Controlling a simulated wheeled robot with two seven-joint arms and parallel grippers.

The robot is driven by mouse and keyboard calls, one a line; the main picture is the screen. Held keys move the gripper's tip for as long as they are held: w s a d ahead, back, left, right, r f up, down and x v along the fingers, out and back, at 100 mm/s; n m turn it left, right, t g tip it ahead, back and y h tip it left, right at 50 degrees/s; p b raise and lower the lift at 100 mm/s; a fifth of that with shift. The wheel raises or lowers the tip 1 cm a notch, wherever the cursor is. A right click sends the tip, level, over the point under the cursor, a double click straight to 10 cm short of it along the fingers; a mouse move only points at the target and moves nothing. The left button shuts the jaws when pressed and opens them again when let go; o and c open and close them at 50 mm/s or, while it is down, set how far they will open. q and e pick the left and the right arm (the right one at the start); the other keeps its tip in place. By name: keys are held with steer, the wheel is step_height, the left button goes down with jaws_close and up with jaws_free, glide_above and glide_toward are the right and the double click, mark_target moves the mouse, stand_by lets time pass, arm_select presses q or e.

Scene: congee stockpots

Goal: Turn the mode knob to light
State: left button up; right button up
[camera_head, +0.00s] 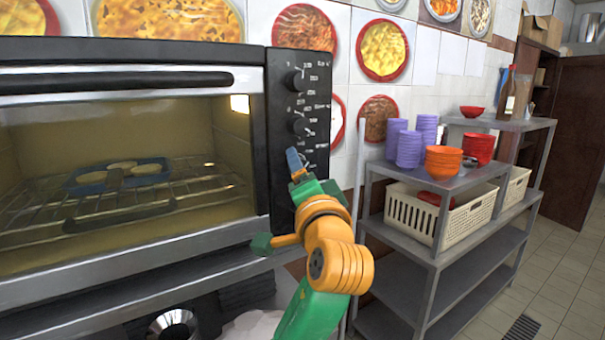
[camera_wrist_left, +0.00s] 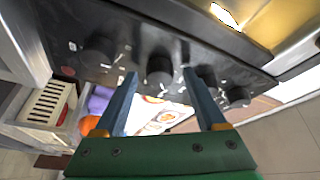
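The black control panel (camera_head: 318,110) on the oven's right side carries a column of dark knobs. An upper knob (camera_head: 296,81) and a lower knob (camera_head: 300,126) show in the head view; my gripper hides the part below. The marks are too small to read, so I cannot tell which is the mode knob. My left gripper (camera_head: 294,160) is at the panel. In the left wrist view its two blue fingers (camera_wrist_left: 162,72) are apart, with one knob (camera_wrist_left: 159,66) between the tips. I cannot tell if they touch it. My right gripper is not in view.
The oven door (camera_head: 130,235) is shut, and a lamp (camera_head: 240,103) glows inside above a rack with a blue tray (camera_head: 88,184). To the right, a grey shelf (camera_head: 425,255) holds purple cups (camera_head: 409,149), orange bowls (camera_head: 443,160) and a cream basket (camera_head: 405,212).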

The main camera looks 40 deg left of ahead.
arm_select(q)
steer(key=b+v, duration=0.3)
steer(key=v, duration=0.4)
steer(key=shift+f, duration=0.15)
